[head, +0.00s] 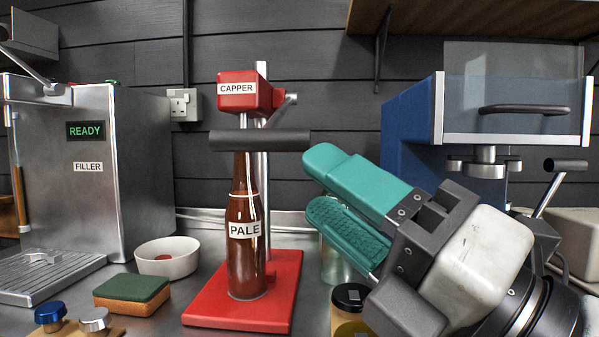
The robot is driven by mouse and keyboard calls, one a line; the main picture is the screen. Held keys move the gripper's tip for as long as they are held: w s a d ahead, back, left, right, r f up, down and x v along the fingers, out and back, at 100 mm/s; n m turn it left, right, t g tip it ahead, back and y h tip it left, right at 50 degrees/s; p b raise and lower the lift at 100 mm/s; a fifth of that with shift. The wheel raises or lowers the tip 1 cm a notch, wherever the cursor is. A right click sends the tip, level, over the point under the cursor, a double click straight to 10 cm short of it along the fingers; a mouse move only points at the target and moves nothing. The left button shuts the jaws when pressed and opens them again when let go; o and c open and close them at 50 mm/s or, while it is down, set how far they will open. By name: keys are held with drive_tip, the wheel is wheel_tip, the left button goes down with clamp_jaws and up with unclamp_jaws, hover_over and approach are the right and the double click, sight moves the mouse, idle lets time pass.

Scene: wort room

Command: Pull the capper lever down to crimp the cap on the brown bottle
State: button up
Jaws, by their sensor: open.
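The red capper (238,92) stands on its red base (210,305) in the middle of the head view. A brown bottle (245,195) labelled PALE stands upright on the base under the capper head. The capper lever's dark grip (262,140) lies level across the front of the bottle neck and hides the bottle's top, so I cannot see the cap. A grey link (289,100) shows at the capper's right side. My gripper (312,180) has green fingers and is open and empty. Its fingertips are just right of and below the grip's right end, apart from it in the picture.
The filler machine (130,170) with a READY display stands at left. A white bowl (168,258), a green-topped sponge (132,295) and blue and silver knobs lie in front. A dark-lidded jar (350,297) is right of the base. A blue machine (410,130) stands behind my gripper.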

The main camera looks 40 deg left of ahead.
drive_tip(key=shift+v, duration=0.9)
